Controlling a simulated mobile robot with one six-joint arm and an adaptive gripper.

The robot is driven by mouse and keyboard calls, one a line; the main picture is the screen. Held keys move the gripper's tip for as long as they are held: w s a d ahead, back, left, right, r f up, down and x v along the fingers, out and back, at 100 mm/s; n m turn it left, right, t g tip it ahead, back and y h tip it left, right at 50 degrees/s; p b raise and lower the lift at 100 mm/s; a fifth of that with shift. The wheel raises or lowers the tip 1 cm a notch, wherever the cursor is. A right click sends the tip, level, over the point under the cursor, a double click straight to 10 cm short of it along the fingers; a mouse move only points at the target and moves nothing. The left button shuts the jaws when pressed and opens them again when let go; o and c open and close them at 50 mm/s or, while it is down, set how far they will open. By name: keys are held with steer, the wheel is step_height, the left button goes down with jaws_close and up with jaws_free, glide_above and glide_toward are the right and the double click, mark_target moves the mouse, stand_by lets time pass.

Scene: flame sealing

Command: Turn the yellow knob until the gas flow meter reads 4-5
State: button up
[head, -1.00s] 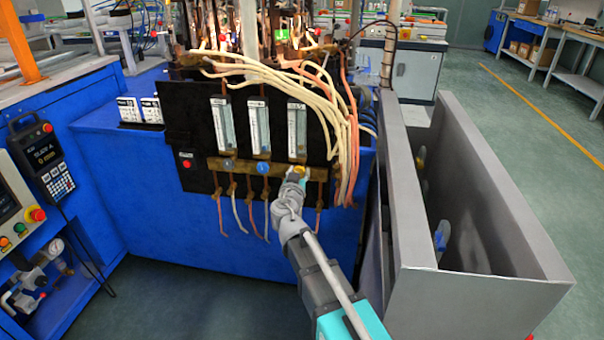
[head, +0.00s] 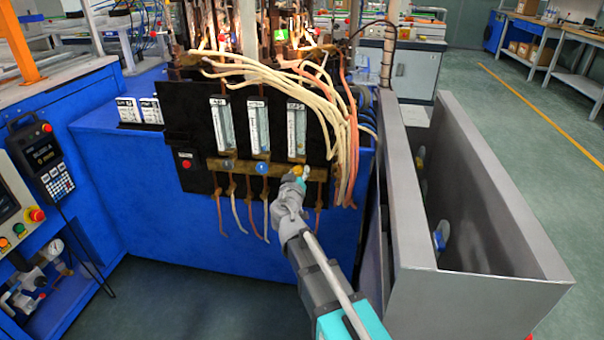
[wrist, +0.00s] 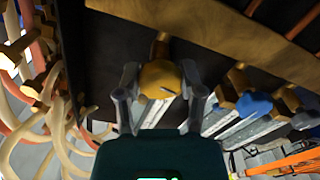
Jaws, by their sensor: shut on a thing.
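The yellow knob (head: 297,170) sits on the brass bar below the rightmost gas flow meter (head: 297,130). In the wrist view the yellow knob (wrist: 158,77) lies between my two fingers, with a short mark on its face. My gripper (wrist: 160,92) is shut on it, one finger on each side. In the head view my gripper (head: 292,188) reaches up to the knob from below and partly covers it. The flow meter is an upright clear tube with a white scale; its reading is too small to tell.
Two more flow meters (head: 258,127) stand to the left, with a blue knob (head: 262,167) below the middle one. Pale and orange hoses (head: 340,120) hang close on the right. A red button (head: 186,164) is at the left. A grey-walled bin (head: 415,210) stands right of my arm.

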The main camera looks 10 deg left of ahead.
steer(key=o, duration=1.2)
steer(key=shift+c, duration=0.2)
steer(key=s, duration=1.2)
steer(key=shift+d, duration=0.35)
